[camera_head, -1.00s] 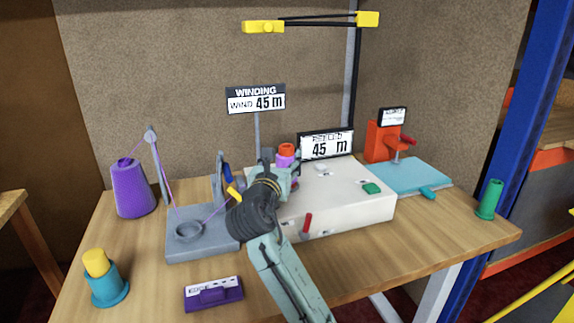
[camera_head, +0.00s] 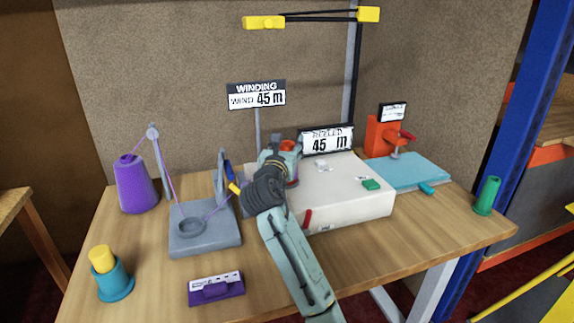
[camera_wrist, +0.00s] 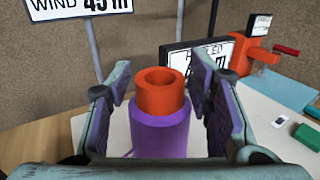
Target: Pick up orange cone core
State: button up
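The orange cone core (camera_wrist: 160,99) stands upright in the wrist view, with its hollow top showing and purple yarn (camera_wrist: 160,138) wound around it below. My gripper (camera_wrist: 158,74) is open, with one finger on each side of the core and a visible gap on both sides. In the head view only a bit of the orange top (camera_head: 288,145) shows past my gripper, at the left end of the white machine box. The core's base is hidden.
A reel display (camera_head: 327,140) stands close behind the core. The white machine box (camera_head: 350,205) has a red lever (camera_head: 307,219) at its front. A purple yarn cone (camera_head: 135,185) and a grey guide base (camera_head: 205,238) with its thread stand to the left.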

grip_shut()
dwell(0.3)
jog(key=shift+r, duration=0.15)
